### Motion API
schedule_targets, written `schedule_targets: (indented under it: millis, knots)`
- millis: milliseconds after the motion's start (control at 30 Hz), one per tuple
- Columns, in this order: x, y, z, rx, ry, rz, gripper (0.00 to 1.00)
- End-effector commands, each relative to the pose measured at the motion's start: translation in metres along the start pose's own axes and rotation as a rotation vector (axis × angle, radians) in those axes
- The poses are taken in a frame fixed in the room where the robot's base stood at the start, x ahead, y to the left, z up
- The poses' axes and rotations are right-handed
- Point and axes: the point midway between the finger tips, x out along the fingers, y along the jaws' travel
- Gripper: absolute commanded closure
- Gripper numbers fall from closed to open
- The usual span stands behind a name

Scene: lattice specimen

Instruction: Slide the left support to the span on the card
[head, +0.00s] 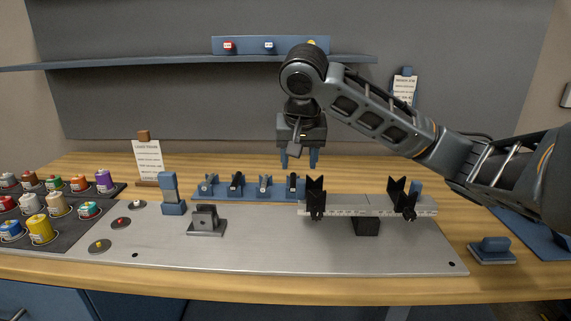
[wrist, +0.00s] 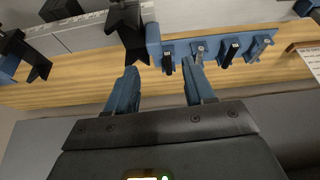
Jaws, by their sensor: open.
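The left support (head: 316,197), a black V-notched block, stands on the pale graduated beam (head: 362,210) near its left end. It also shows in the wrist view (wrist: 128,28), beyond my left fingertip. The right support (head: 403,198) stands near the beam's right end. My gripper (head: 298,162) is open and empty, with blue fingers pointing down, above and behind the left support. Its fingers also show in the wrist view (wrist: 160,75), apart from the support. A white card (head: 149,160) stands at the back left, and another card (head: 404,89) is at the back right; their print is too small to read.
A blue rack (head: 250,189) with several small pieces lies just behind the grey plate (head: 270,255). A blue upright block (head: 172,195) and a grey fixture (head: 206,221) stand left of the beam. Several coloured pots (head: 40,228) fill the left. A blue-handled block (head: 491,250) sits at right.

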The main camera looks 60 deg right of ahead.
Motion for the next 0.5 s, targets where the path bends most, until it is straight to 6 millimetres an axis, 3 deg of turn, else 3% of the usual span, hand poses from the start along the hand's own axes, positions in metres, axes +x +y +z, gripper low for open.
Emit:
schedule_targets:
  millis: [233,500]
  knots:
    - [0.01,0.012,0.005,0.054,-0.023,0.02,0.47]
    - [0.048,0.013,0.004,0.053,-0.021,0.02,0.47]
